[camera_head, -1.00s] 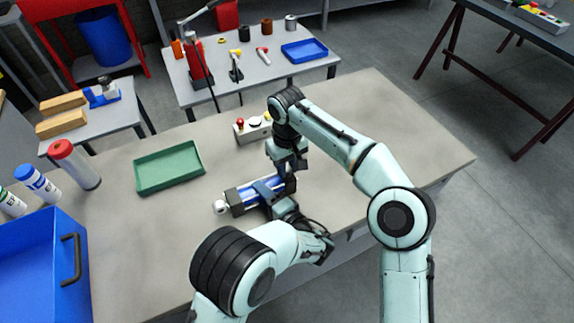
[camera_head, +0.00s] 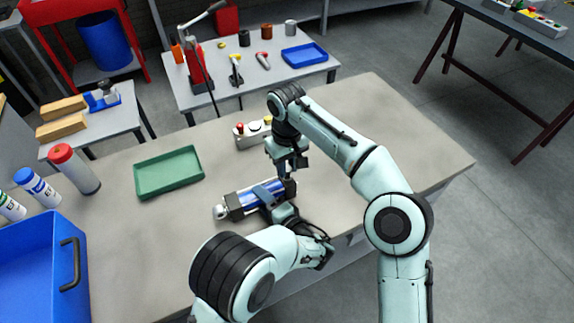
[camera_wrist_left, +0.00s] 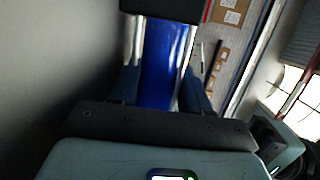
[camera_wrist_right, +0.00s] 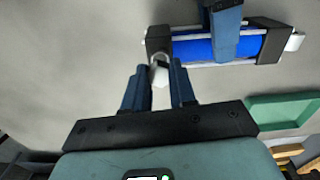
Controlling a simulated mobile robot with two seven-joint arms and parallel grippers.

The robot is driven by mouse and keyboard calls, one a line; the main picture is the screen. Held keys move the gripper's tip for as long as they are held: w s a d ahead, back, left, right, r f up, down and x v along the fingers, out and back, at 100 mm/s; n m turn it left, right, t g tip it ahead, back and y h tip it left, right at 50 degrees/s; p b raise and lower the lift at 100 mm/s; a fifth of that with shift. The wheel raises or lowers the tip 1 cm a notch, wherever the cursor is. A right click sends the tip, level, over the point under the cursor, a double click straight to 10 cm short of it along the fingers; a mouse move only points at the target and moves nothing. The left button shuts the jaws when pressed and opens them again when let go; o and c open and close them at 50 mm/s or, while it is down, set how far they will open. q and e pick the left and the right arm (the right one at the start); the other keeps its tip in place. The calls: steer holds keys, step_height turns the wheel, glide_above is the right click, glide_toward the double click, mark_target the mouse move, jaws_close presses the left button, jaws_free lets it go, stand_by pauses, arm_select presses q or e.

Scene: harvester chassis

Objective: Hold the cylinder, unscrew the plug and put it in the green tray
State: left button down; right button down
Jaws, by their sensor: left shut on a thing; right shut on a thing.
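The cylinder (camera_head: 237,204) has a blue barrel and black end blocks and lies on the grey bench. My left gripper (camera_head: 265,192) is shut around its barrel; the blue barrel (camera_wrist_left: 165,65) also fills the space between its fingers in the left wrist view. My right gripper (camera_head: 289,173) points down over the cylinder's right end block. In the right wrist view its fingers (camera_wrist_right: 158,85) are shut on a small pale plug (camera_wrist_right: 160,77), close to the end block. I cannot tell whether the plug is clear of its port. The green tray (camera_head: 138,186) is empty, left of the cylinder.
A control box with a red button (camera_head: 240,128) stands behind the cylinder. A blue bin (camera_head: 70,225) and several bottles (camera_head: 74,168) are at the left. The bench between the tray and the cylinder is clear.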

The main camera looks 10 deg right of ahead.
arm_select(q)
steer(key=shift+r, duration=0.1)
arm_select(e)
steer(key=shift+r, duration=2)
arm_select(q)
steer(key=shift+c, duration=2.2)
jaws_free()
arm_select(e)
steer(key=shift+s, duration=0.1)
arm_select(q)
steer(key=shift+s+f, duration=0.15)
steer(key=shift+f, duration=0.1)
